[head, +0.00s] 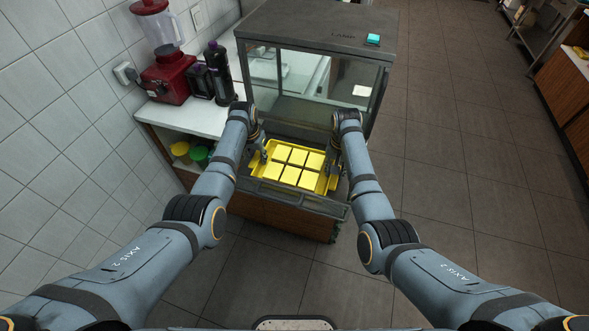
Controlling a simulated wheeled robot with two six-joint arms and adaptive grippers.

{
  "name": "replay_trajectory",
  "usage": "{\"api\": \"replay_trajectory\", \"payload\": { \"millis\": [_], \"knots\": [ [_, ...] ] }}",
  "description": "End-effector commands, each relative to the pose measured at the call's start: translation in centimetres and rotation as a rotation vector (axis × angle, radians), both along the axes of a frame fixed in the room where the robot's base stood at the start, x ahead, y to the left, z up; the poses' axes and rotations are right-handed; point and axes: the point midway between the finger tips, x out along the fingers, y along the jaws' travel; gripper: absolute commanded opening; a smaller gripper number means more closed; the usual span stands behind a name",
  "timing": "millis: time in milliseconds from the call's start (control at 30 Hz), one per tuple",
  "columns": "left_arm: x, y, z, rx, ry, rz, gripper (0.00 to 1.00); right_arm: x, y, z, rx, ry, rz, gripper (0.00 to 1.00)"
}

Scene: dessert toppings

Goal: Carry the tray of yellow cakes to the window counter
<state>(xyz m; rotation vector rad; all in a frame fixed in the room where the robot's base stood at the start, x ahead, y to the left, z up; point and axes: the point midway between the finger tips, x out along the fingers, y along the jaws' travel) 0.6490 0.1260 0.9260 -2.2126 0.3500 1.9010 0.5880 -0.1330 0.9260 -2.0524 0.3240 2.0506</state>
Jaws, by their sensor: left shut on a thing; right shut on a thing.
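The yellow tray (263,173) holds several square yellow cakes (293,165) in rows. It sits at the open front of a dark glass-fronted display cabinet (300,28), level or nearly so. My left gripper (261,154) is shut on the tray's left side. My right gripper (332,165) is shut on the tray's right side. Whether the tray rests on the cabinet's lower ledge or hangs just above it, I cannot tell. The fingertips are small and partly hidden by my arms. I cannot make out which surface is the window counter.
A white counter (205,117) left of the cabinet bears a red blender (165,75) and dark bottles (219,75). Green and yellow containers (197,154) sit on the shelf below. A tiled wall stands at left. The floor (450,150) to the right is open.

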Motion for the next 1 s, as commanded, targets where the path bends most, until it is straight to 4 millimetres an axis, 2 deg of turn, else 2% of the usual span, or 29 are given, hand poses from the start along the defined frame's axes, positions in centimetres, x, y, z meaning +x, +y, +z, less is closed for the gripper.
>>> {"api": "replay_trajectory", "payload": {
  "millis": [467,833,1000],
  "knots": [
    [0.0,0.0,0.4,0.002,-0.001,-0.002,0.0,0.0,0.0,0.4,-0.001,-0.001,0.0,0.0],
    [0.0,0.1,4.5,0.002,-0.001,-0.002,0.0,0.0,-0.1,4.5,-0.002,-0.002,0.0,0.0],
    [0.0,0.1,5.2,0.002,-0.001,-0.002,0.0,0.0,-0.1,5.3,-0.002,0.0,0.0,0.0]
  ]
}}
